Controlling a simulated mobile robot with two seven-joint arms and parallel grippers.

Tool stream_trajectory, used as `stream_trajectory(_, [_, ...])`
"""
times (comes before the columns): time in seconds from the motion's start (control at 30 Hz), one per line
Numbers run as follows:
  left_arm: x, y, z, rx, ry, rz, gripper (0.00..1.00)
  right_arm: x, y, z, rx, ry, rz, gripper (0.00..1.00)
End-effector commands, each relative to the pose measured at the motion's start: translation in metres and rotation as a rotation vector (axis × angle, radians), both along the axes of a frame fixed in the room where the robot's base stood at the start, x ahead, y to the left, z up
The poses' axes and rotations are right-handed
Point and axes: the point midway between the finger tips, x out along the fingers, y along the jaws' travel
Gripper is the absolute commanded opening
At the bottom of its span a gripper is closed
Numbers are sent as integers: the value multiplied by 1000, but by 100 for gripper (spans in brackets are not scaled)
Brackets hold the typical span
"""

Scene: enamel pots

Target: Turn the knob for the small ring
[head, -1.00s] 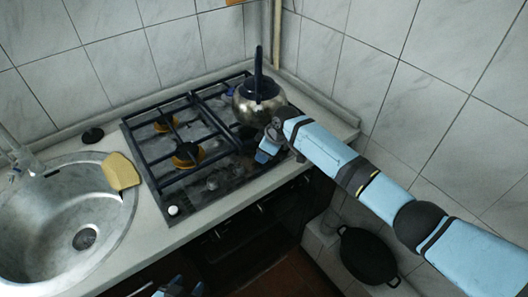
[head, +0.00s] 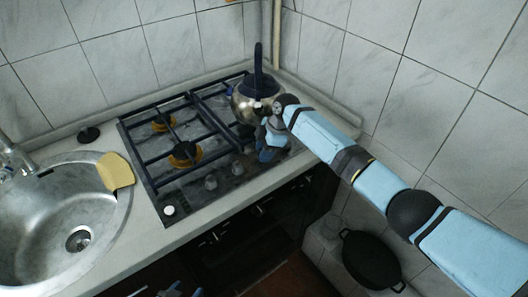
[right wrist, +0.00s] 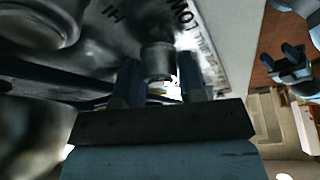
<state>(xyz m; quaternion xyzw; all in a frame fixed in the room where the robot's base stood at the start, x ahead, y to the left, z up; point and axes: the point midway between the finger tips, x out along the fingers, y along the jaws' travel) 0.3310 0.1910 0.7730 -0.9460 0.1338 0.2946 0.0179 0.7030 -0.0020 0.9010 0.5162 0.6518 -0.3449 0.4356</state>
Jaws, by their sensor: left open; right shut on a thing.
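The gas stove (head: 150,185) has a row of knobs along its front edge: a white-topped one (head: 169,210) at the left and two grey ones, the left grey knob (head: 210,182) and the right grey knob (head: 237,168). My right gripper (head: 268,152) is at the right end of this row, pointing down. In the right wrist view its fingers (right wrist: 158,84) are shut on a grey cylindrical knob (right wrist: 157,58), beside panel lettering. In the head view the gripper hides this knob. My left gripper (head: 176,291) is open at the bottom edge, low before the counter, partly out of frame.
A metal kettle (head: 243,106) stands on the back right of the stove, right behind my right gripper. The sink (head: 35,215) with a yellow cloth-like thing (head: 116,171) is at left. A dark pan (head: 370,260) lies low at right.

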Motion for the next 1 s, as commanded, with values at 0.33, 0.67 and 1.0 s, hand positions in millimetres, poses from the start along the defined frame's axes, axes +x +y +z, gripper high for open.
stream_trajectory(0.33, [1,0,0,-2,0,1,53,0,0,0,0,0,5,13])
stream_trajectory(0.67, [1,0,1,-2,-1,1,53,0,0,0,0,0,4,61])
stream_trajectory(1.0, [1,0,1,-2,-1,1,53,3,-8,21,2,-3,4,61])
